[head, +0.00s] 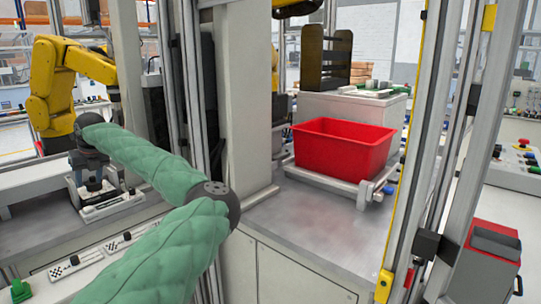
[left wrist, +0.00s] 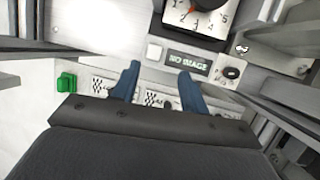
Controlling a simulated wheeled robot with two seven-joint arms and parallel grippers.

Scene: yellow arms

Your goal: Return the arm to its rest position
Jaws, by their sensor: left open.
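My left arm (head: 150,165), in a green padded sleeve, comes in from the bottom left of the head view, bends at a dark elbow and reaches back to the left. My left gripper (head: 92,182) points down at the far end, over a pale fixture on the bench; its fingertips are hard to make out there. In the left wrist view its two blue fingers (left wrist: 158,72) are apart with nothing between them. They are over a panel with a "NO IMAGE" display (left wrist: 188,63) and a dial (left wrist: 200,15). My right gripper is not in view.
A grey post (head: 245,100) stands beyond my elbow. A red bin (head: 345,150) sits on a platform to its right. A yellow robot arm (head: 60,80) stands at the left. A green knob (left wrist: 66,82) is beside the panel. The metal surface before the bin (head: 310,230) is clear.

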